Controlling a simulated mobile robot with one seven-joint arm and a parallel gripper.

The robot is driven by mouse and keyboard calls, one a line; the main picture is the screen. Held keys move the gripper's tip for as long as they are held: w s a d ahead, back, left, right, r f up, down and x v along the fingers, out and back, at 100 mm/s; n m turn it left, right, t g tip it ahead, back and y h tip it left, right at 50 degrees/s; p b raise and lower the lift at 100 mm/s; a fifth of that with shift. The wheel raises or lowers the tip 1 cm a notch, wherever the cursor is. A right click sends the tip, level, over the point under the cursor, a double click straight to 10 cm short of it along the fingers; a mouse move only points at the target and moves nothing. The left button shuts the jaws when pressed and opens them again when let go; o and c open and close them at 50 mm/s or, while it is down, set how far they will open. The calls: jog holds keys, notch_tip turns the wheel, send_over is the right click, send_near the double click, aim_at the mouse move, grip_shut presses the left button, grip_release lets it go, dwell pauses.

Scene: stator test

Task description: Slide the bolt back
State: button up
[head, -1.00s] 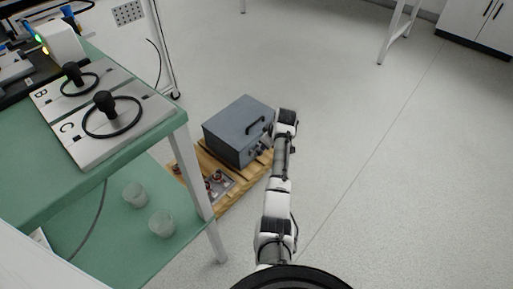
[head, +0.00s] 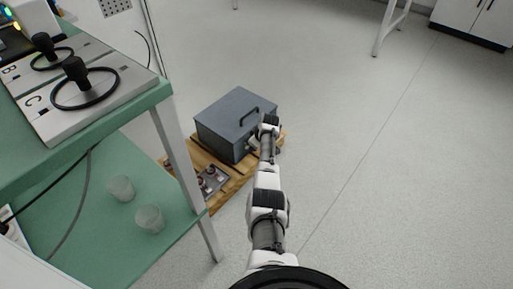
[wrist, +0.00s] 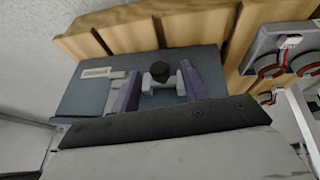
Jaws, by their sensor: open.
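The bolt (wrist: 165,85) is a grey bar with a black knob (wrist: 160,71), mounted on the side of a blue-grey metal box (head: 225,112). In the wrist view the box face (wrist: 80,98) fills the middle, with a small label at its left. My gripper (wrist: 157,90) is open, its two purplish fingers standing one to each side of the knob. Nothing is held. Whether a finger touches the bolt, I cannot tell. In the head view my arm hides the bolt, and the fingers are hard to make out.
The box stands on a wooden pallet (head: 232,185) on the floor. A grey plate with round reddish parts (head: 211,180) lies in front of it. A green two-level bench (head: 170,140) stands close on the left, with two beakers (head: 148,219) on its lower shelf. The floor at right is clear.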

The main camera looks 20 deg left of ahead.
jog(key=shift+a+f, duration=0.15)
jog(key=shift+f, duration=0.1)
jog(key=shift+c, duration=0.2)
grip_shut()
